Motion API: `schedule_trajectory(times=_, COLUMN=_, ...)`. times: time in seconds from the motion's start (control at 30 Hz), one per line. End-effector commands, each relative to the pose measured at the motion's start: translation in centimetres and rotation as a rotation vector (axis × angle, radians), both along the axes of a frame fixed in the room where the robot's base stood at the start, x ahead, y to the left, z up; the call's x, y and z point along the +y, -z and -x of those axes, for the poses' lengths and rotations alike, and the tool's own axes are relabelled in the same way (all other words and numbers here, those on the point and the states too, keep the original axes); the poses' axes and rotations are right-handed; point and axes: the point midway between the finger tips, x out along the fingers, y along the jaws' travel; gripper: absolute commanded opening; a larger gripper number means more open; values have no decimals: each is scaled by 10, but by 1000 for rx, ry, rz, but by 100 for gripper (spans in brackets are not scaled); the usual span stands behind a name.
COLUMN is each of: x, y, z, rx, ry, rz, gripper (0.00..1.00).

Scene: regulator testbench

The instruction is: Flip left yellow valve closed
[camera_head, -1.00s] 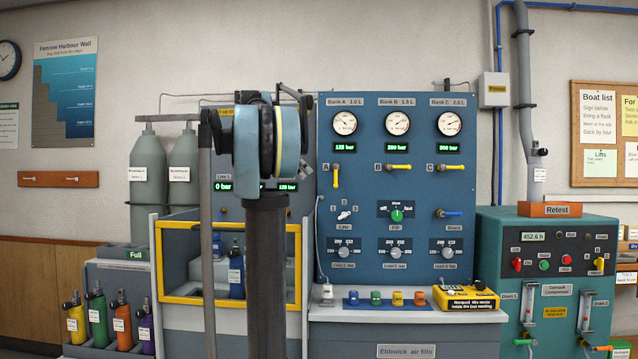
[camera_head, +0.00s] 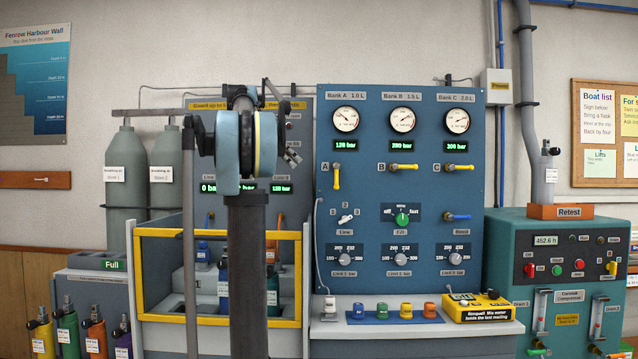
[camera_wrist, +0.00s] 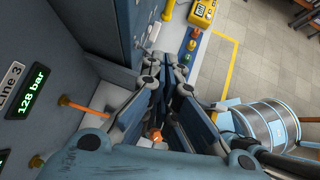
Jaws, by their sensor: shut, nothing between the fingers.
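On the blue bank panel, the leftmost yellow valve handle (camera_head: 337,177), marked A, hangs straight down. The yellow handles of B (camera_head: 404,167) and C (camera_head: 459,168) lie horizontal, pointing right. My gripper (camera_head: 293,157) shows small in the head view, left of the bank panel and in front of the rear panel, partly behind my arm. In the wrist view my gripper (camera_wrist: 168,80) has its fingers together with nothing between them. An orange-yellow handle (camera_wrist: 83,105) sticks out below the Line 3 display there, left of the fingers. My gripper appears apart from valve A.
A yellow-framed enclosure (camera_head: 140,270) stands below the rear panel, behind my arm. A bench carries coloured blocks (camera_head: 381,311) and a yellow box (camera_head: 478,307). The teal compressor (camera_head: 500,270) stands right. A ribbed drum (camera_wrist: 262,122) shows in the wrist view.

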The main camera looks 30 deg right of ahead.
Motion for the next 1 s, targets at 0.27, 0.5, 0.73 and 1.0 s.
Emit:
schedule_trajectory(times=0.27, x=-13, y=15, z=5, rx=1, ry=1, rz=0, gripper=0)
schedule_trajectory(times=0.5, x=-40, y=44, z=15, rx=-1, ry=1, rz=0, gripper=0)
schedule_trajectory(times=0.73, x=-67, y=72, z=26, rx=-1, ry=1, rz=0, gripper=0)
schedule_trajectory(times=1.0, x=-96, y=71, z=36, rx=0, ry=0, rz=-1, gripper=0)
